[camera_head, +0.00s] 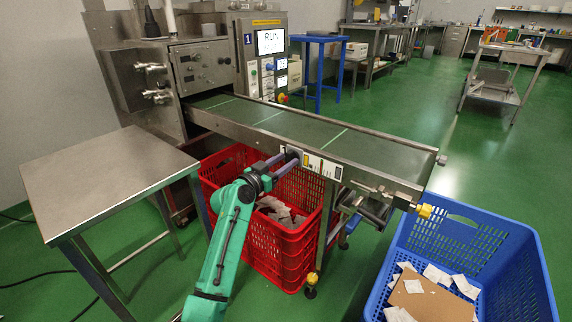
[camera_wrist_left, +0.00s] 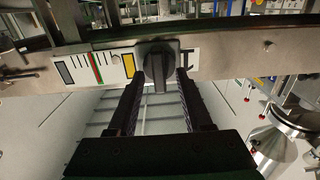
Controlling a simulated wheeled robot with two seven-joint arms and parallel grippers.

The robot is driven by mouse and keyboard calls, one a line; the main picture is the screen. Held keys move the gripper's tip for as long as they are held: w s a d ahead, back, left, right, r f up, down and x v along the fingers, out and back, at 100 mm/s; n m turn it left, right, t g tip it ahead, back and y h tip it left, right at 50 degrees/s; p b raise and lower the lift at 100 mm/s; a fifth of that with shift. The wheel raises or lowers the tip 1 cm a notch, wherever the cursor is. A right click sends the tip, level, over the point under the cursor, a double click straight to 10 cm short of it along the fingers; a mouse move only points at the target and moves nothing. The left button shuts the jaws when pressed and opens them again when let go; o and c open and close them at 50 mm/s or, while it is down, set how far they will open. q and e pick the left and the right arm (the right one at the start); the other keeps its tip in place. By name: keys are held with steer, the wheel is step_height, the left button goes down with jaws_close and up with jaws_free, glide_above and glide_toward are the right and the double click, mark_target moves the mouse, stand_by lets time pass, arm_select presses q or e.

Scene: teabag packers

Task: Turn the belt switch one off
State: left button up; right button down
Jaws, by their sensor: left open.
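The belt switch, a black rotary knob (camera_wrist_left: 157,58), sits on a white label plate (camera_head: 325,167) on the near side rail of the conveyor. In the left wrist view its grip bar points straight down. My left gripper (camera_head: 290,159) reaches up to it from below. In the left wrist view the fingers of the left gripper (camera_wrist_left: 160,79) stand open, one on each side of the knob's lower part. I cannot tell whether they touch it. The head view shows the knob mostly hidden by the fingers. My right gripper is not in view.
The green belt (camera_head: 300,125) runs above the switch from a steel machine whose display (camera_head: 271,41) reads RUN. A red crate (camera_head: 285,245) with white packets stands under the belt. A blue crate (camera_head: 520,262) stands at the belt's end. A steel table (camera_head: 105,185) is at left.

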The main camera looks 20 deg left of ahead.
arm_select(q)
steer(key=shift+w+d, duration=0.25)
steer(key=shift+w, duration=0.15)
steer(key=shift+c, duration=0.3)
jaws_close()
